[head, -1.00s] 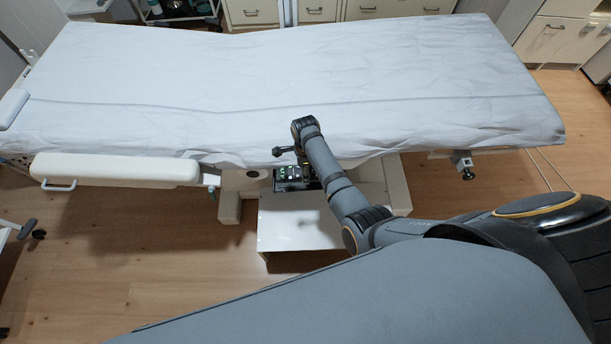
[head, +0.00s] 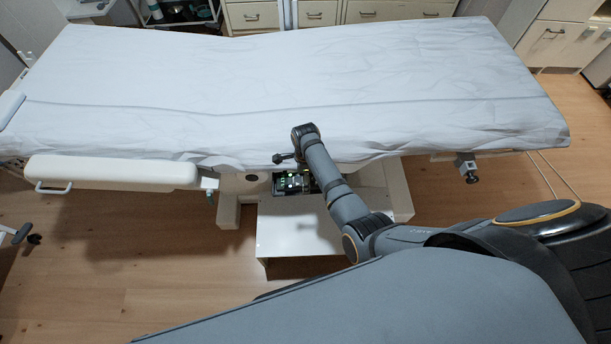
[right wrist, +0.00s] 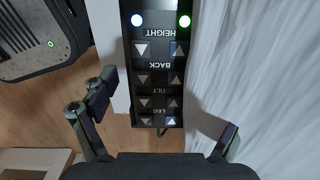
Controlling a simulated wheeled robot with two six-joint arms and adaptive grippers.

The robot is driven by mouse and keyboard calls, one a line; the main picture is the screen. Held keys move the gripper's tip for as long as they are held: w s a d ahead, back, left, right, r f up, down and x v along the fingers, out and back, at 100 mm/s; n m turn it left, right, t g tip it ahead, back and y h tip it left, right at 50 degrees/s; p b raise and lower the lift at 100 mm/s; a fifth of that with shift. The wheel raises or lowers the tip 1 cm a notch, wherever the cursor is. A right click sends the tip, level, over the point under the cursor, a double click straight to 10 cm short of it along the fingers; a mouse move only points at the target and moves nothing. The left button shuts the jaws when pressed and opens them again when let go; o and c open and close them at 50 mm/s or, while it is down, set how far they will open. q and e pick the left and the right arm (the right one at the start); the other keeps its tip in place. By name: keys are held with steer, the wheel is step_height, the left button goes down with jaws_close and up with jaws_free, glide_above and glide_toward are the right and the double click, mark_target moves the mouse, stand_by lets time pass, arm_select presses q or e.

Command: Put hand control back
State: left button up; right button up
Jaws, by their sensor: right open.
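The hand control (right wrist: 158,68) is a long black handset with light arrow keys marked HEIGHT, BACK, TILT and LEG. It shows upside down in the right wrist view, with a blue and a green lamp lit at its far end. My right gripper (right wrist: 165,115) has its fingers spread wide on either side of the handset's near end, with gaps visible. In the head view this gripper (head: 284,158) is at the couch's front edge, partly hidden by my arm. A dark panel with green lights (head: 291,180) shows just below it. My left gripper is not in view.
The couch (head: 300,75) is covered by a white sheet that hangs beside the handset. A padded armrest (head: 112,172) sticks out at left, and a clamp (head: 467,168) is at right. A white base plate (head: 300,230) lies below. The wooden floor at left is mostly clear.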

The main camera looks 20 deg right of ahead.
step_height(320, 180, up, 12)
steer(key=p, duration=0.2)
steer(key=shift+r+p, duration=0.15)
steer(key=shift+p, duration=0.15)
